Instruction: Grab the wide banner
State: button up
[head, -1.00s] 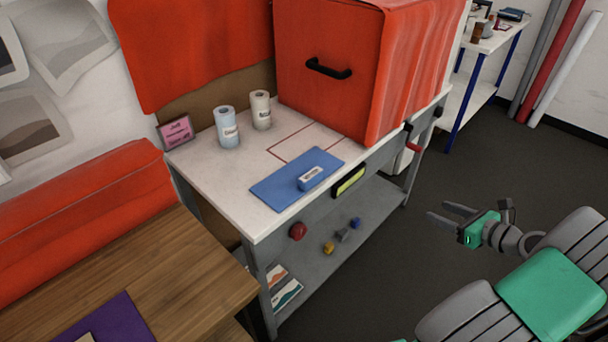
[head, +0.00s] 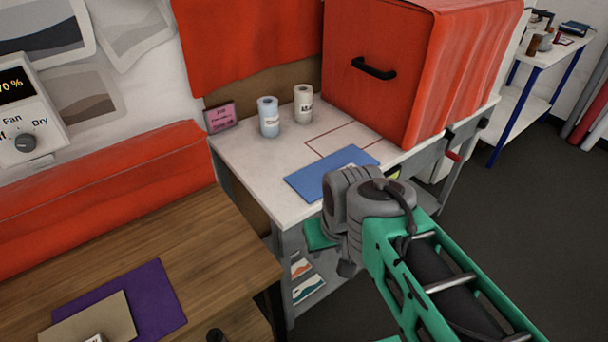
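No label that I can read names a wide banner, so I cannot tell which thing it is. Two small labelled rolls stand upright on the white workbench (head: 240,146): a pale blue roll (head: 269,118) and a white roll (head: 303,105) just right of it. Their print is too small to read. Sheets with coloured prints (head: 305,278) lie on the lower shelf.
A red-covered box (head: 375,100) with a black handle fills the bench's back right. A pink sign (head: 221,117) stands at the left corner. A wooden table (head: 215,245) with a purple sheet (head: 160,300) is at front left. Long rolls (head: 590,115) lean at far right.

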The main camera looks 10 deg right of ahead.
aim_at(307, 181)
jog(key=u, duration=4)
jog(key=k, duration=1.25)
jog(key=z, duration=1.25)
jog(key=i, duration=0.5)
